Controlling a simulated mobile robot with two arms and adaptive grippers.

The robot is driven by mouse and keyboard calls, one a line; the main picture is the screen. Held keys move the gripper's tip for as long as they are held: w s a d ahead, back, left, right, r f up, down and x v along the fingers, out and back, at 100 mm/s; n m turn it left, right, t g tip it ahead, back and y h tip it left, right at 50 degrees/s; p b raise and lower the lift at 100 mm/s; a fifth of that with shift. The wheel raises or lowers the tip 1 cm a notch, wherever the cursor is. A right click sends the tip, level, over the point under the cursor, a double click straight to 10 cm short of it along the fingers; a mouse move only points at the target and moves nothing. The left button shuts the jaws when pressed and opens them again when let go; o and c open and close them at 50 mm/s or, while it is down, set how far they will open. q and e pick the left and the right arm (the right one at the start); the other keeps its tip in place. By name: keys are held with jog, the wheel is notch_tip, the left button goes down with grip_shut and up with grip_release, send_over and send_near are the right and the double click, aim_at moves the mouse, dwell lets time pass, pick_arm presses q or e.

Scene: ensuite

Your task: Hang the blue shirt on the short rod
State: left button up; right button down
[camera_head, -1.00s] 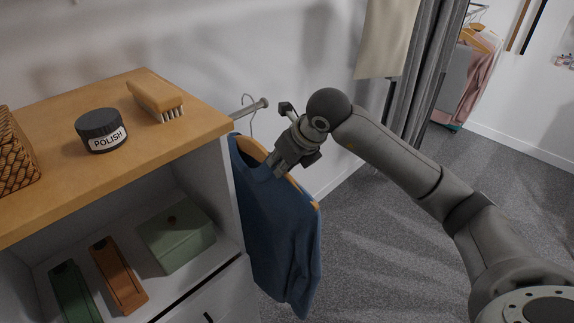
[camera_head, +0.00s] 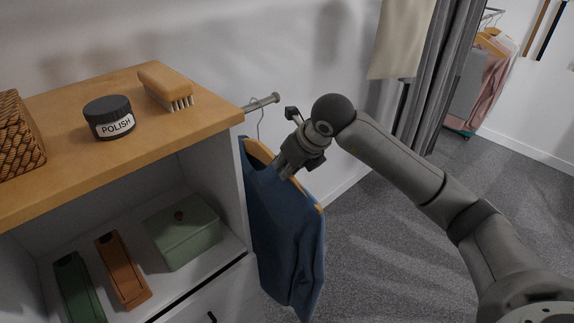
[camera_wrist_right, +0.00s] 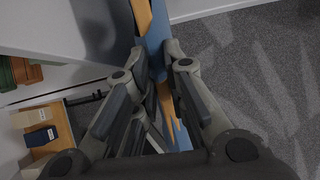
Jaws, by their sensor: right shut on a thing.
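The blue shirt (camera_head: 288,235) hangs on a wooden hanger (camera_head: 259,151) beside the cabinet's right side. My right gripper (camera_head: 285,168) is shut on the hanger near the shirt's neck. The wrist view shows the wooden hanger (camera_wrist_right: 143,16) and a strip of the blue shirt (camera_wrist_right: 156,32) at the fingers. The short rod (camera_head: 263,103) sticks out to the right from beside the cabinet top. The hanger's wire hook (camera_head: 261,125) is at the rod, seen mostly below it. I cannot tell whether it loops over the rod or touches it. My left gripper is not in view.
The cabinet top (camera_head: 55,160) holds a polish jar (camera_head: 109,118), a brush (camera_head: 166,89) and a woven basket (camera_head: 15,135). A green box (camera_head: 184,231) stands on the shelf below. A grey curtain (camera_head: 432,80) hangs behind my arm. Open carpet (camera_head: 390,250) lies to the right.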

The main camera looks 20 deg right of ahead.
jog(key=c, duration=1.4)
grip_release()
jog(key=shift+r, duration=0.1)
jog(key=v, duration=1.2)
